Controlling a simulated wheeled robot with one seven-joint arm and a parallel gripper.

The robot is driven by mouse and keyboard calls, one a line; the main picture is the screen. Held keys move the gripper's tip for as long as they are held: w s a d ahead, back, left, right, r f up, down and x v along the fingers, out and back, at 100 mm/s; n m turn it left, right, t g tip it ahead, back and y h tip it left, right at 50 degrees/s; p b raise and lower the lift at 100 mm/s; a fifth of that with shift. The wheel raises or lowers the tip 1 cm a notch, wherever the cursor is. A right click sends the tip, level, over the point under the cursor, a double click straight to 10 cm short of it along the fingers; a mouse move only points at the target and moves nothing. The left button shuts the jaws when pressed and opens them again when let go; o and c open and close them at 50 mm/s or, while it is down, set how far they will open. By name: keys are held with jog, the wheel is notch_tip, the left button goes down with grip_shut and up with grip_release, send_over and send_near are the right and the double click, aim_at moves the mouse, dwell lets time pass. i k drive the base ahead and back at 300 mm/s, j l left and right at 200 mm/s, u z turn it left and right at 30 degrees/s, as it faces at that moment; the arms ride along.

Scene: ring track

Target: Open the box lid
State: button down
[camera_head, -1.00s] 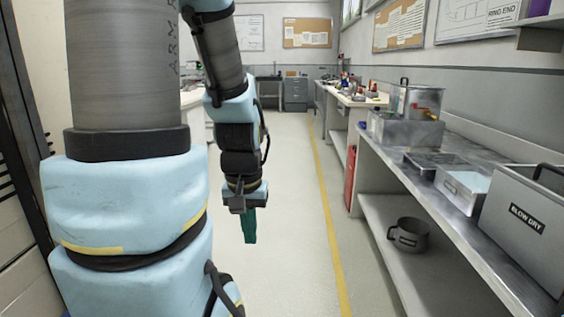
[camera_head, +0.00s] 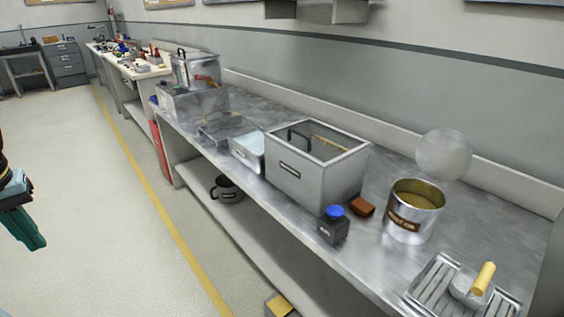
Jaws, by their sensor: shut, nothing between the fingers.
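A grey metal box (camera_head: 316,181) with a small dark label on its front stands on the steel bench. A black handle (camera_head: 298,137) shows at the left of its top. The top looks see-through or recessed, with a yellowish rod visible; I cannot tell how the lid sits. My gripper (camera_head: 30,240) has teal fingers, hangs at the left edge over the floor, and is shut and empty. It is well apart from the box and bench.
A blue-capped dark bottle (camera_head: 333,226), brown block (camera_head: 362,207) and open tin (camera_head: 413,214) stand right of the box. A slotted tray (camera_head: 420,290) is in front; a shallow pan (camera_head: 246,152) is left. A mug (camera_head: 226,189) sits below. Floor at left is clear.

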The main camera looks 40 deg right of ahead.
aim_at(365, 143)
jog(key=z, duration=1.65)
jog(key=i+l, duration=0.35)
jog(key=l, duration=0.15)
